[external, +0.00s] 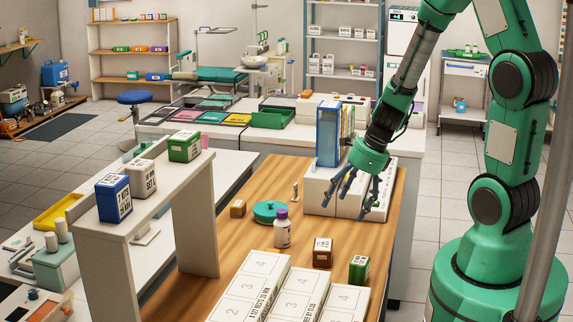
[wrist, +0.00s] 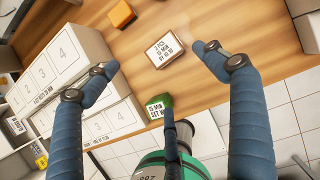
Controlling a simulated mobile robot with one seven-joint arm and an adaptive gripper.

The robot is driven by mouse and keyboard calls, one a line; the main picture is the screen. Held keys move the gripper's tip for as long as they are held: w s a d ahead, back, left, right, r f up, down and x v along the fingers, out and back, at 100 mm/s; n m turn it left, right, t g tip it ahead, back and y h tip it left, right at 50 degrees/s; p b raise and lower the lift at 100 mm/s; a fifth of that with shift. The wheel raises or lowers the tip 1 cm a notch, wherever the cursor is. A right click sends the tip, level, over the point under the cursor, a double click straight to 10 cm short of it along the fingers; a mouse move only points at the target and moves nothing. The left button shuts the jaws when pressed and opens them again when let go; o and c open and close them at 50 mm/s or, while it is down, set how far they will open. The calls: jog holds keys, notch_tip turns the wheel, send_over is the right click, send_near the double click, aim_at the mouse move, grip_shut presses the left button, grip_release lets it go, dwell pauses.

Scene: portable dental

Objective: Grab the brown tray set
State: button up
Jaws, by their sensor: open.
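A small brown box (external: 322,252) with a white printed label sits on the wooden table. It also shows in the wrist view (wrist: 165,50), label facing the camera, between my spread fingertips in the picture. I cannot read the label well enough to confirm it says tray set. My gripper (external: 357,197) is open and empty, its fingers pointing down above the table's far right part, apart from the brown box. In the wrist view, my gripper's blue fingers (wrist: 154,60) are spread wide.
A green labelled box (external: 359,268) stands right of the brown one. A purple-capped bottle (external: 282,231), a teal round container (external: 268,211) and an orange-brown box (external: 238,208) are to the left. White numbered boxes (external: 248,290) fill the front. White boxes (external: 321,191) stand behind.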

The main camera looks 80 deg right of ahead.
jog(key=shift+s+d+f+m, duration=0.25)
jog(key=shift+d+f+m, duration=0.05)
jog(key=shift+f, duration=0.1)
jog(key=b, duration=0.4)
send_over(324, 245)
jog(key=s, duration=0.2)
jog(key=shift+s+d+f, duration=0.1)
jog(key=shift+d+f, duration=0.05)
jog(key=shift+f, duration=1.85)
jog(key=shift+s+d+f, duration=0.1)
jog(key=shift+d+f, duration=0.05)
jog(key=shift+f, duration=1.85)
jog(key=shift+b+x, duration=1.65)
jog(key=shift+x, duration=0.95)
jog(key=shift+r, duration=0.1)
jog(key=c, duration=1.5)
